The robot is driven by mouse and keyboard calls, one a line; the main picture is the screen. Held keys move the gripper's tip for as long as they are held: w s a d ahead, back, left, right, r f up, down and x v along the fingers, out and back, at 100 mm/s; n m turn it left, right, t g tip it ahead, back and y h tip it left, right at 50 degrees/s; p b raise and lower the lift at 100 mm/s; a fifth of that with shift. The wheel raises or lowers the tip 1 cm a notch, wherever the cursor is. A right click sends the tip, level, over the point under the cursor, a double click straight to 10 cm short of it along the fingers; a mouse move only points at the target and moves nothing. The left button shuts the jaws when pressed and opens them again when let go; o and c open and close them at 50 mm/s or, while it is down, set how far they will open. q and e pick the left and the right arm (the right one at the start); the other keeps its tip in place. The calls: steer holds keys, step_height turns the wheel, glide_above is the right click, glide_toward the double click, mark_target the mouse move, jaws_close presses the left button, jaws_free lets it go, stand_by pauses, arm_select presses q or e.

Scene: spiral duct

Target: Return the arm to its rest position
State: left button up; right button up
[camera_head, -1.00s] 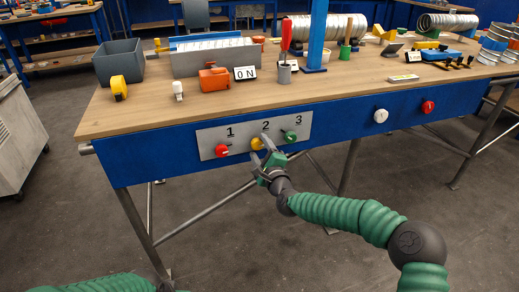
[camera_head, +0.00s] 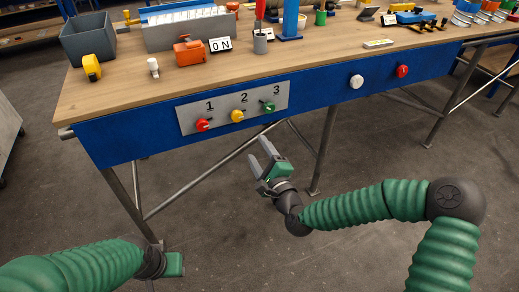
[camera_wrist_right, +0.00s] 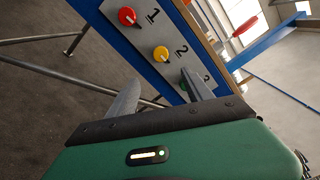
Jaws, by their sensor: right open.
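My right gripper (camera_head: 264,157) is open and empty. It hangs in the air in front of the workbench, below and clear of the grey knob panel (camera_head: 235,107). The panel on the blue bench front carries a red knob (camera_head: 203,125) under 1, a yellow knob (camera_head: 237,115) under 2 and a green knob (camera_head: 268,106) under 3. In the right wrist view the two fingers (camera_wrist_right: 163,97) are spread apart, and one partly covers the green knob. My left arm comes in at the lower left, and its gripper (camera_head: 175,265) shows only in part; its fingers cannot be made out.
The workbench top (camera_head: 130,97) holds a grey bin (camera_head: 88,40), an orange item (camera_head: 188,52) and an ON sign (camera_head: 220,45). A white button (camera_head: 356,81) and a red button (camera_head: 402,71) sit on the bench front. Metal legs stand below; the floor in front is open.

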steer(key=shift+s+d, duration=0.1)
steer(key=shift+s, duration=0.2)
